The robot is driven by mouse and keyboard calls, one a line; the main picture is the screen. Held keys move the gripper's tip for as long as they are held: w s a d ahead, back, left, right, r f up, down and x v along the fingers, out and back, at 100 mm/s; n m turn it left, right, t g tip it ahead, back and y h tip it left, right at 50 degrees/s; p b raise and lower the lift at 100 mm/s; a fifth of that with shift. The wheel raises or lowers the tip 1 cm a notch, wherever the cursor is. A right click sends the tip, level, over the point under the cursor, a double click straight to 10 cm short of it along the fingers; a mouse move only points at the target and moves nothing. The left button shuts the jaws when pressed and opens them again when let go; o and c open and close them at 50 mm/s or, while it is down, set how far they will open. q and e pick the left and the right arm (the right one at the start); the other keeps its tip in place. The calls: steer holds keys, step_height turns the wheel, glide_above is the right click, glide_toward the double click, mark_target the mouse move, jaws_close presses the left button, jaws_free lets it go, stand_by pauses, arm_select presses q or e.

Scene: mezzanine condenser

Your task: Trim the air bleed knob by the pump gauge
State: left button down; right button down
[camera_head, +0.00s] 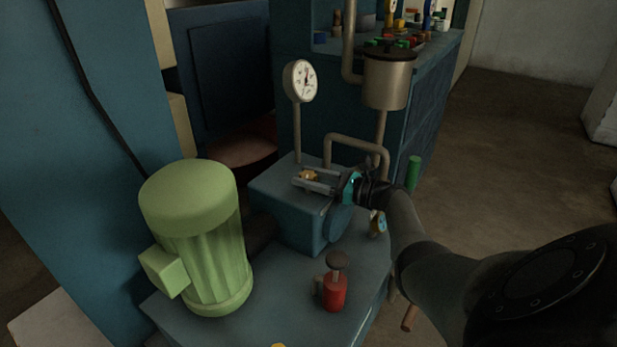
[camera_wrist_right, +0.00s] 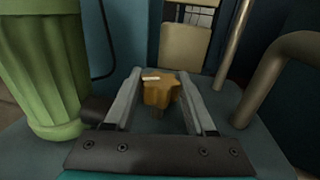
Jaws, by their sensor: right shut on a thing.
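The air bleed knob (camera_head: 308,175) is a small brass-yellow lobed knob on top of the blue pump block (camera_head: 283,208). In the right wrist view the knob (camera_wrist_right: 160,90) sits between the two fingers, with a pale mark on its upper left. My right gripper (camera_head: 312,180) reaches in from the right and is shut on the knob; it also shows in the wrist view (camera_wrist_right: 161,92). The round white pump gauge (camera_head: 300,81) stands on a stem behind the block, its dark needle too small to read exactly. My left gripper is not in view.
A green motor (camera_head: 197,238) stands left of the block. A red can-like part (camera_head: 335,291) with a dark cap is in front. Bent pipes (camera_head: 357,142) and a metal pot (camera_head: 388,80) rise behind. A cluttered bench (camera_head: 430,52) is at the back; floor is clear at right.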

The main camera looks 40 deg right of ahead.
steer(key=shift+w+y, duration=0.1)
steer(key=shift+y, duration=0.2)
stand_by(0.4)
steer(key=shift+c, duration=1.2)
jaws_free()
steer(key=shift+s+d, duration=0.1)
steer(key=shift+s, duration=0.1)
steer(key=shift+p+v, duration=0.55)
steer(key=shift+v, duration=0.5)
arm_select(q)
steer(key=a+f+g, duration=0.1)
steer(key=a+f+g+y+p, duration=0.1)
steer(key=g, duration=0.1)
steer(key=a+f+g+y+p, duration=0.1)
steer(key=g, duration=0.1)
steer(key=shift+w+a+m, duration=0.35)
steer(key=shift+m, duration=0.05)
arm_select(e)
steer(key=v, duration=1.2)
steer(key=shift+s+d+r, duration=0.2)
steer(key=shift+s, duration=0.1)
